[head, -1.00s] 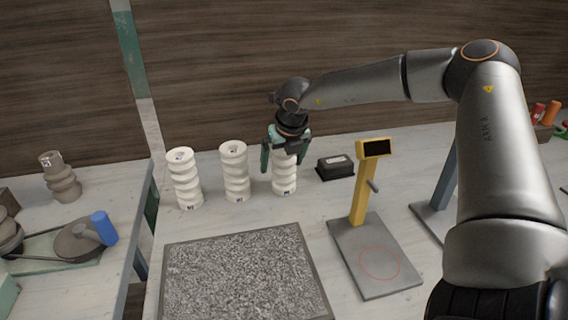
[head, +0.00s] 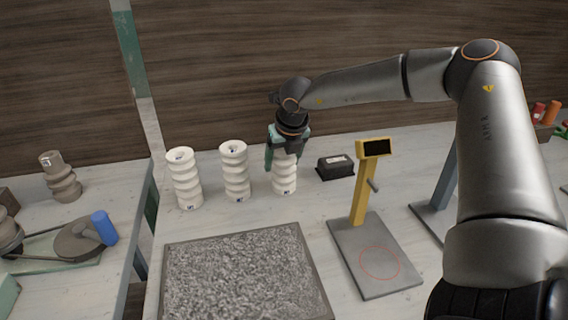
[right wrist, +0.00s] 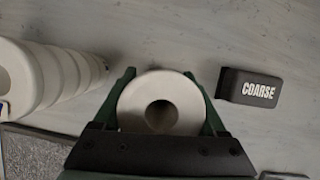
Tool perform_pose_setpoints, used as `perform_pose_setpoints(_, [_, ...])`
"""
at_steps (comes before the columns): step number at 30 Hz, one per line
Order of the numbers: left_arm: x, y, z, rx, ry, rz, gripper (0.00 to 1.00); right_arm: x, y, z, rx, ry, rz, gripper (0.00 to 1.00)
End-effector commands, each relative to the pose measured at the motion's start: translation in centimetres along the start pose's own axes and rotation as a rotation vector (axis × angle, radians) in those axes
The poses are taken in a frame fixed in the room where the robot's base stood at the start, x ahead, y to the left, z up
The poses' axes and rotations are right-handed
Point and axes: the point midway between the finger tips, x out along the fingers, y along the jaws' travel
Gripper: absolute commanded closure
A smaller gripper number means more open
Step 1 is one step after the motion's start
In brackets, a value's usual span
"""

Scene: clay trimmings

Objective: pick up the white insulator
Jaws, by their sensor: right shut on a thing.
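Three white ribbed insulators stand upright in a row on the table: the left one (head: 185,180), the middle one (head: 235,172) and the right one (head: 285,180). My right gripper (head: 285,158) comes down from above and is shut on the right insulator near its top. In the right wrist view the insulator's round top with its dark hole (right wrist: 161,102) sits between the two green fingers (right wrist: 163,104). The insulator's base appears to be on the table. My left gripper is not in view.
A black block marked COARSE (head: 335,167) lies just right of the held insulator. A yellow-posted scale (head: 375,260) stands further right. A grey speckled mat (head: 245,275) lies in front. A grey-brown ribbed piece (head: 62,180) stands on the left table.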

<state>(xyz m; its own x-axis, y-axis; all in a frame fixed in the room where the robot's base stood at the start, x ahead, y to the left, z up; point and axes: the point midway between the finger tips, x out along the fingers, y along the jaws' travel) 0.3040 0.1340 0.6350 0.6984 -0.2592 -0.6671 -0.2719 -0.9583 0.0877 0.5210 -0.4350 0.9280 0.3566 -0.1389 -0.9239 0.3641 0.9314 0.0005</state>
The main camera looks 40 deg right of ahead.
Motion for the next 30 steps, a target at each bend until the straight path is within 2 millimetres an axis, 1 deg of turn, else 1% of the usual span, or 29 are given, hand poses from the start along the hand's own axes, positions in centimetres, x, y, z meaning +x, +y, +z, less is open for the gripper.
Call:
perform_pose_setpoints(14, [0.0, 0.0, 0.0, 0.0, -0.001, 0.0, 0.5, -0.2, 0.1, 0.2, 0.0, -0.004, 0.002, 1.0])
perform_pose_setpoints(19, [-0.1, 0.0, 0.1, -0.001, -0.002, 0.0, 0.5, -0.7, 0.1, 0.4, 0.001, -0.006, 0.002, 1.0])
perform_pose_setpoints(23, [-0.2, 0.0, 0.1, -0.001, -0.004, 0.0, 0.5, -1.8, 0.1, 0.9, 0.0, -0.008, 0.001, 1.0])
perform_pose_setpoints(26, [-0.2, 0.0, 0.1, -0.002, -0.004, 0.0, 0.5, -3.3, 0.1, 1.6, 0.001, -0.01, 0.002, 1.0])
perform_pose_setpoints(30, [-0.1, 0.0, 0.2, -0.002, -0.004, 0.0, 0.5, -5.1, 0.1, 0.8, 0.0, -0.008, 0.004, 1.0])
